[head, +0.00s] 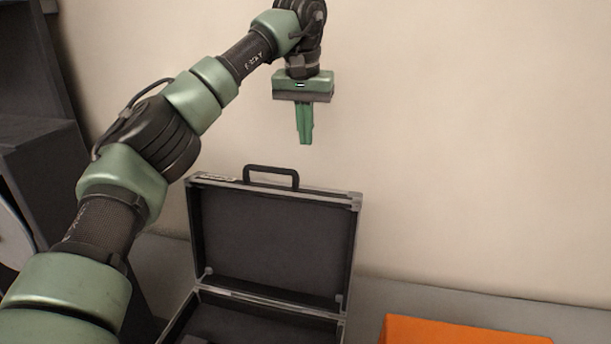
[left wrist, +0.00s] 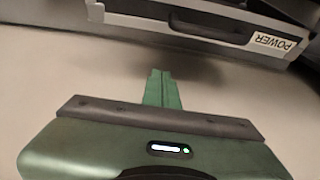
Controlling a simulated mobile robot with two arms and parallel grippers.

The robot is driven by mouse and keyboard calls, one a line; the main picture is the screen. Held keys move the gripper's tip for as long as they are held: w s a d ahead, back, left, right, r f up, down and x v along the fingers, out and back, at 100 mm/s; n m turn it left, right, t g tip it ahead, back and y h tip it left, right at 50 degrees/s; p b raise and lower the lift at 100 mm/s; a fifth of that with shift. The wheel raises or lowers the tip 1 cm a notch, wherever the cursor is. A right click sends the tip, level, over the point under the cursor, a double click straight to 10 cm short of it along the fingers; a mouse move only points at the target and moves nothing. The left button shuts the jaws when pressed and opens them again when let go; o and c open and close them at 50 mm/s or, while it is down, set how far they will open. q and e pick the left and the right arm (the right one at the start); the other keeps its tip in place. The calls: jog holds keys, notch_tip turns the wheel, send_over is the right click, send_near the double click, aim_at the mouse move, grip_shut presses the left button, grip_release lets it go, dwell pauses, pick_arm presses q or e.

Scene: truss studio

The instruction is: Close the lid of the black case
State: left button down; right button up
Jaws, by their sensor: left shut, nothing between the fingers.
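The black case stands open in the head view, its lid (head: 275,240) raised upright with a black handle (head: 271,177) on the top edge. Only part of the case's base (head: 200,325) shows at the bottom of the picture. My left gripper (head: 305,142) points down above the lid's top edge, shut and empty, apart from the lid. In the left wrist view the shut green fingers (left wrist: 161,75) show below the lid's edge with its handle (left wrist: 180,28) and a POWER label (left wrist: 277,42). My right gripper is not in view.
An orange box (head: 450,330) is at the bottom right, beside the case. A plain wall (head: 480,150) rises behind the grey surface (head: 420,298). A dark cabinet (head: 40,150) stands at the left.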

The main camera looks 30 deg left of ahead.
pick_arm(q)
notch_tip(320, 180, down, 9)
jog(key=s+p, duration=0.2)
jog(key=shift+s+d+p, duration=0.2)
jog(key=shift+d+p, duration=0.05)
jog(key=shift+p, duration=0.1)
dwell(0.5)
